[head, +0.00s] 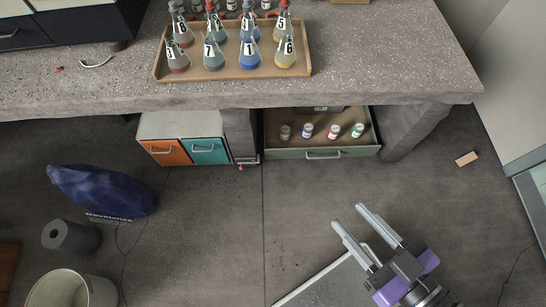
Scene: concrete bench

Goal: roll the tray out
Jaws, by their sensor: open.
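The tray (274,151) sits under the bench, right of centre in the head view. It has a green front with a pale bar handle (323,155) and a brown floor. Several small capped jars (333,132) stand in a row on it. Its front part shows beyond the bench edge; its back is hidden beneath the bench. My gripper (349,216) is open and empty, over the floor below and slightly right of the handle. Its two fingers point up and left toward the tray, with a clear gap between them and the handle.
The concrete bench (400,60) carries a wooden tray (158,70) of numbered flasks. A cabinet (180,124) with orange and teal fronts stands left of the tray. A blue bag (100,190), grey roll (70,237) and bin (70,290) are at left. Floor before the tray is clear.

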